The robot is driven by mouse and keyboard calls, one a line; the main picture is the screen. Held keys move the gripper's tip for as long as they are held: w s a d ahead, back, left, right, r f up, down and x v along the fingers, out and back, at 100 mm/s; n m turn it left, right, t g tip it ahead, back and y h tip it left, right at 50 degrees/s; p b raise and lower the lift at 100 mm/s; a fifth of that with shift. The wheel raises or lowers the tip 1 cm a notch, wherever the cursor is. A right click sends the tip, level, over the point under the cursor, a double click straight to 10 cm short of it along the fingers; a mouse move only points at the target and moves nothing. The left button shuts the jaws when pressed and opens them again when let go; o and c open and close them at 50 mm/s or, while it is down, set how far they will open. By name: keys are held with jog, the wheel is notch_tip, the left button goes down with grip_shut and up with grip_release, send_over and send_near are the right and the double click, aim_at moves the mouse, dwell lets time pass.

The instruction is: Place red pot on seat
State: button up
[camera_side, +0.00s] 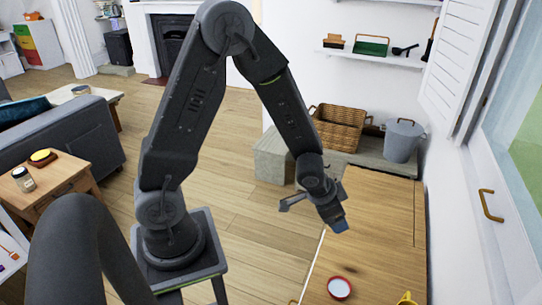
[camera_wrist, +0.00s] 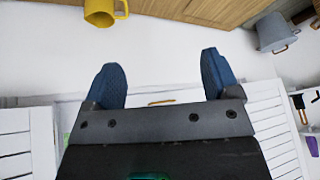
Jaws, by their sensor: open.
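A small round red pot (camera_side: 340,289), pale inside, stands on the wooden-topped bench (camera_side: 372,235) near the bottom edge of the side view. I cannot tell for sure whether this bench or another surface is the seat. My gripper (camera_side: 340,225) is above the bench's left part, farther back than the pot and apart from it. In the wrist view my gripper (camera_wrist: 163,78) has its two blue fingers spread, with nothing between them. The red pot does not show in the wrist view.
A yellow mug (camera_side: 406,298) stands on the bench right of the pot; it also shows in the wrist view (camera_wrist: 100,12). A grey bucket (camera_side: 402,141) and wicker basket (camera_side: 339,127) stand behind. A window wall bounds the right. Open floor lies left.

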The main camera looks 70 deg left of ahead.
jog(key=s+r+n, duration=0.1)
jog(key=s+r, duration=0.7)
jog(key=r, duration=0.3)
jog(key=s+d+r+n, duration=0.1)
jog(key=s+r, duration=0.8)
jog(key=r, duration=0.2)
jog(key=shift+s+d+r, duration=0.25)
jog(key=shift+r, duration=0.05)
